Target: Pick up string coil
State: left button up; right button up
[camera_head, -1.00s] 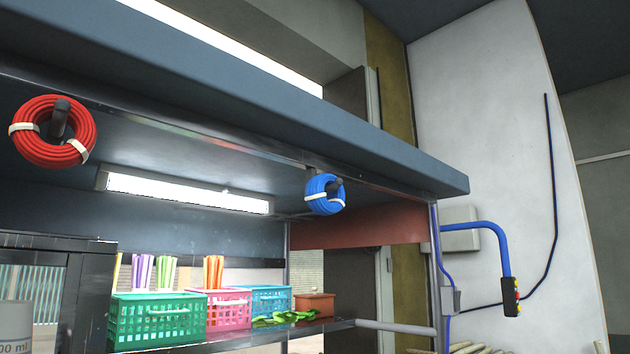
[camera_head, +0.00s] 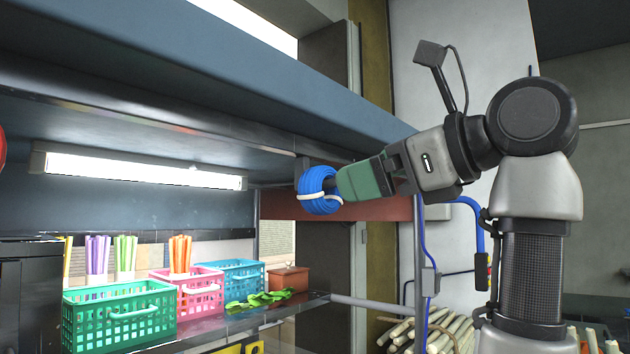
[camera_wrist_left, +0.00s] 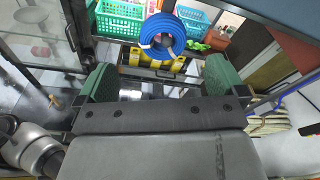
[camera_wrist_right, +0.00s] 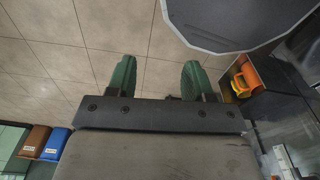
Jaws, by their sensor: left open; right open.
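A blue string coil (camera_head: 313,190) with a white tie hangs from a dark hook under the front edge of the overhead canopy. My left gripper (camera_head: 340,183) is close to the coil's right side in the head view, with its green finger overlapping the coil's edge. In the left wrist view the coil (camera_wrist_left: 162,36) appears ahead, centred between the open green fingers (camera_wrist_left: 160,68). Nothing is gripped, and I cannot tell whether a finger touches it. My right gripper (camera_wrist_right: 157,68) is open and empty, away from the coil, above a tiled floor.
A red coil (camera_head: 2,148) is barely in view at the left edge. Below, a shelf holds green (camera_head: 118,318), pink (camera_head: 190,292) and teal (camera_head: 236,276) baskets and a brown box (camera_head: 288,280). In the right wrist view, a dark rounded surface (camera_wrist_right: 235,20) is near the right fingers.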

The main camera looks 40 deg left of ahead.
aim_at(320, 186)
pick_arm(q)
jog(key=a+p, duration=0.1)
jog(key=a, duration=0.2)
jog(key=a+p, duration=0.1)
jog(key=a, duration=0.2)
jog(key=a+f+p, duration=0.1)
jog(key=a+p, duration=0.1)
jog(key=a, duration=0.1)
jog(key=shift+a, duration=0.1)
jog(key=shift+a+f, duration=0.15)
jog(key=shift+a, duration=0.1)
jog(key=shift+d, duration=0.2)
jog(key=shift+c, duration=1)
jog(key=c, duration=0.8)
pick_arm(e)
jog(key=r, duration=0.4)
jog(key=shift+d+r, duration=0.2)
jog(key=shift+d, duration=0.15)
